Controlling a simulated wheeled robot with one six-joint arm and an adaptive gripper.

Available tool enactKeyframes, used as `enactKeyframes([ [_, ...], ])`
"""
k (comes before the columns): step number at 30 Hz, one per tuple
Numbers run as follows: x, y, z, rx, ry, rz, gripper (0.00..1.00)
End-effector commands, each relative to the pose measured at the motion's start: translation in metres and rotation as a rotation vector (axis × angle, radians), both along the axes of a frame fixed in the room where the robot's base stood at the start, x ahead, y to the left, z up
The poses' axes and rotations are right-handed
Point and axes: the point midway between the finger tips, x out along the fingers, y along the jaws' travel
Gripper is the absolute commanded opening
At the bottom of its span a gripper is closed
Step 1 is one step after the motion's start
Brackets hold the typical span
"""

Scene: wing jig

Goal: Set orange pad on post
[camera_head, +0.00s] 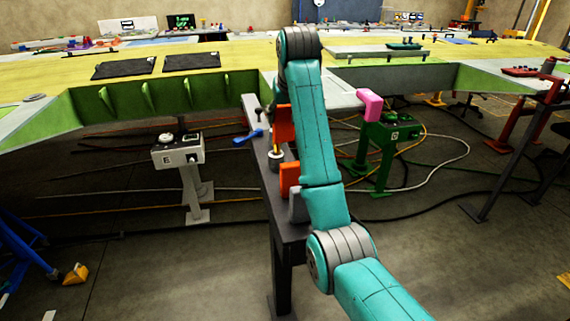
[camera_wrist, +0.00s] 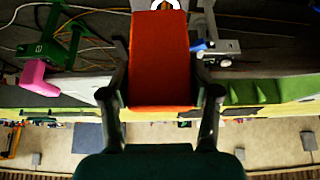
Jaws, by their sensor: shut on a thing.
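An orange pad (camera_wrist: 160,62) is in my gripper (camera_wrist: 160,98), with one dark finger along each side in the wrist view. In the head view my arm hides the gripper, and an orange piece (camera_head: 284,124) beside the arm, over the narrow bench, looks like this pad. A second orange block (camera_head: 289,180) sits lower on the bench. A white post with a box marked E (camera_head: 178,150) stands left of the bench. A green post (camera_head: 385,150) stands to the right, with a pink block (camera_head: 369,104) at its top. Which post the task means is unclear.
The large green-edged wing (camera_head: 150,92) spans behind. Cables (camera_head: 440,150) lie on the floor around the green post.

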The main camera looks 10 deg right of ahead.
Motion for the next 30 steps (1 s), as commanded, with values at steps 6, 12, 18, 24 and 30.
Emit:
enactKeyframes([
  [6,-0.001,0.0,-0.053,0.0,0.002,0.0,0.25],
  [12,-0.001,0.0,-0.086,0.0,0.001,0.0,0.25],
  [18,0.0,0.0,-0.097,0.0,-0.002,0.0,0.25],
  [24,0.0,0.0,-0.12,0.0,0.001,0.0,0.25],
  [30,0.0,0.0,-0.133,0.0,-0.002,0.0,0.25],
])
